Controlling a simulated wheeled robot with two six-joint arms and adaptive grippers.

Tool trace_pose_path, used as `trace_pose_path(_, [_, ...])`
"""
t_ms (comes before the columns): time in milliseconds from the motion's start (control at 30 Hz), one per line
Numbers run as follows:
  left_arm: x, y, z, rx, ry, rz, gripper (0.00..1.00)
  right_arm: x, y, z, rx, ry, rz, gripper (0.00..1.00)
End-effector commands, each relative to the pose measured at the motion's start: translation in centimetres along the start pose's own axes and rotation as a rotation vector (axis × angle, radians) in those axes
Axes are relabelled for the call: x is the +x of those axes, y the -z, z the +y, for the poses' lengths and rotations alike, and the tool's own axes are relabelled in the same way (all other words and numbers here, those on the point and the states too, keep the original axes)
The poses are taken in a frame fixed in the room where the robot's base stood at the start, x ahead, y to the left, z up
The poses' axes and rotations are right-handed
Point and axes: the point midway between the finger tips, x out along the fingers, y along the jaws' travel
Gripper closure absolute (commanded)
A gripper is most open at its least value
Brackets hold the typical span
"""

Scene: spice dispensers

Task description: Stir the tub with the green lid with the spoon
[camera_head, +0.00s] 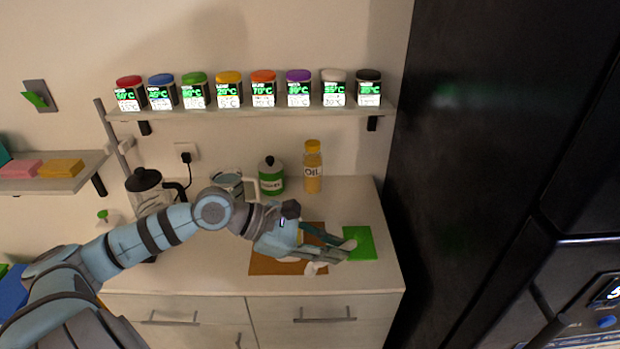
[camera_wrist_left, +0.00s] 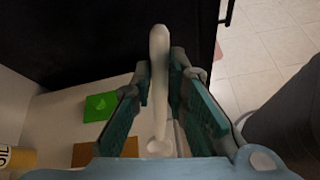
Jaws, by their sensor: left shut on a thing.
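The tub with the green lid (camera_head: 194,91) stands on the wall shelf, third from the left in a row of similar tubs; its lid is on. My left gripper (camera_head: 345,249) is above the counter's right part, well below and right of that tub. In the left wrist view the gripper (camera_wrist_left: 160,70) is shut on a pale, cream-coloured spoon (camera_wrist_left: 159,75), which lies lengthwise between the fingers. In the head view the spoon is mostly hidden by the gripper. My right gripper is in neither view.
A brown board (camera_head: 265,265) and a green square (camera_head: 362,247) lie on the counter beneath my gripper. An oil bottle (camera_head: 312,170), a green jar with a black lid (camera_head: 271,177) and a kettle (camera_head: 146,190) stand behind. A tall black fridge (camera_head: 480,130) bounds the right.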

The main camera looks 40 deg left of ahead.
Motion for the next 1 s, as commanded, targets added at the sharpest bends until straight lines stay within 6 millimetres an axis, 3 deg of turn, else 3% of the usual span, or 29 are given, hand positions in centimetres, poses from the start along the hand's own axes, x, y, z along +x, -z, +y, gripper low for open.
trace_pose_path(33, [-0.2, 0.1, 2.6, 0.000, -0.012, 0.028, 1.00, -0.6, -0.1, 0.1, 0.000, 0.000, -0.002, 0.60])
trace_pose_path(200, [-1.4, 3.7, 10.8, 0.023, 0.013, 0.235, 1.00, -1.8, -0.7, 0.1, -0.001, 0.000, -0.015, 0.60])
trace_pose_path(300, [-2.4, 5.9, 14.5, 0.050, 0.046, 0.372, 1.00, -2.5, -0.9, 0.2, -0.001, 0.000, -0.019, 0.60])
trace_pose_path(433, [-3.5, 8.2, 17.8, 0.103, 0.103, 0.550, 1.00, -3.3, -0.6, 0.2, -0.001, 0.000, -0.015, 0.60])
trace_pose_path(567, [-4.0, 9.4, 19.1, 0.184, 0.169, 0.725, 1.00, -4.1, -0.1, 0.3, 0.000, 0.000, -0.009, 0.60])
trace_pose_path(700, [-3.9, 8.1, 18.4, 0.291, 0.233, 0.880, 1.00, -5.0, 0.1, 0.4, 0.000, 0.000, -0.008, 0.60])
trace_pose_path(833, [-3.9, 6.8, 17.6, 0.342, 0.261, 0.945, 1.00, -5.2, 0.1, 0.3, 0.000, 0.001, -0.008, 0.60])
trace_pose_path(1000, [-4.0, 6.8, 17.4, 0.346, 0.264, 0.956, 1.00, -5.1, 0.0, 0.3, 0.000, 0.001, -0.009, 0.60])
